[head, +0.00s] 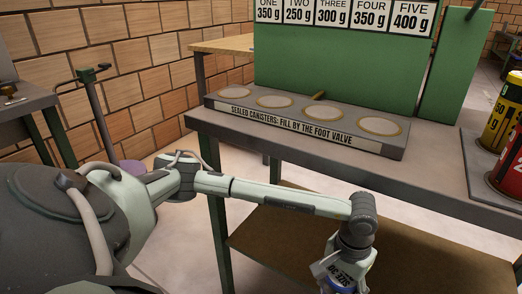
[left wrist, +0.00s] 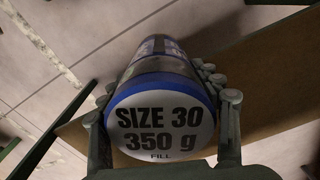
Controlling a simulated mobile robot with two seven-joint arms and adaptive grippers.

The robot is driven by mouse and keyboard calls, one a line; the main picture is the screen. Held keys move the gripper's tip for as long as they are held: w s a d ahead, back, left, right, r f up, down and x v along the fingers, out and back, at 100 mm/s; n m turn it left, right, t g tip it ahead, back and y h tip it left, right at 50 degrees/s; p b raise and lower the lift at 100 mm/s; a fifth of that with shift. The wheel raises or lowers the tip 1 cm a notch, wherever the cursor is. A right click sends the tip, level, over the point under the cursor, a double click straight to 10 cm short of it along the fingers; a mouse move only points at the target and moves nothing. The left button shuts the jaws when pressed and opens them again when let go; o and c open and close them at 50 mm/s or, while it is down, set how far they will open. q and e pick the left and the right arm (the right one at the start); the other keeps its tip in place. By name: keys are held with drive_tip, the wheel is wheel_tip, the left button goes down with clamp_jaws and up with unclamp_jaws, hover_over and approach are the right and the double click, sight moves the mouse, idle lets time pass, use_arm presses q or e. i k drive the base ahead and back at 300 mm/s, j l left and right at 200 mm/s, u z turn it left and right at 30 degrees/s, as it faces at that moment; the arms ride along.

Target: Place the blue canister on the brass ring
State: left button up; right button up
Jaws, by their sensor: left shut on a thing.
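The blue canister (left wrist: 160,122) has a blue rim and a white end reading SIZE 30, 350 g, FILL. In the left wrist view it lies between the fingers of my left gripper (left wrist: 166,98), which is shut on it. In the head view the blue canister (head: 341,281) is partly visible at the bottom edge, below the wrist and lower than the table top. Several pale round pads with brass-coloured rims sit in a row on the grey rack; the rightmost brass ring (head: 380,126) is bare. I cannot tell which ring is meant. My right gripper is out of view.
The rack's front label (head: 296,127) reads SEALED CANISTERS: FILL BY THE FOOT VALVE. A green panel (head: 340,65) with numbered weight signs stands behind it. Yellow (head: 494,118) and red (head: 508,165) canisters stand at the right. The table's front edge (head: 430,193) and a lower brown shelf (head: 400,262) are near my arm.

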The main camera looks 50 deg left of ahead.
sight(275, 101)
drive_tip(key=k+j, duration=0.1)
drive_tip(key=j, duration=0.4)
drive_tip(key=k+j, duration=0.1)
drive_tip(key=j, duration=0.4)
drive_tip(key=k+j, duration=0.1)
drive_tip(key=j, duration=0.4)
